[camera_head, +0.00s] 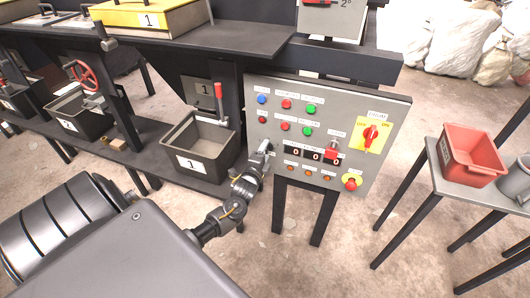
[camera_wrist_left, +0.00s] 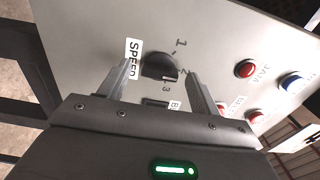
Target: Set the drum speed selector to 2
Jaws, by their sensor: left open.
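The drum speed selector is a round black knob (camera_wrist_left: 158,66) on the grey control panel (camera_head: 378,108). A white SPEED label (camera_wrist_left: 132,57) is beside it. Around the knob I see a 1, a partly covered mark and a 3; I cannot tell for sure which one it points to. My left gripper (camera_head: 266,147) is at the left part of the panel and hides the knob in the head view. In the left wrist view its open fingers (camera_wrist_left: 157,69) stand on either side of the knob; contact is not clear. My right gripper is not in view.
Nearby on the panel are blue, red and green buttons (camera_head: 286,104), counter digits (camera_head: 314,155), a red-and-yellow rotary switch (camera_head: 371,134) and an emergency button (camera_head: 351,182). A grey bin (camera_head: 232,150) stands left of the panel. A table with a red bin (camera_head: 468,157) is at right.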

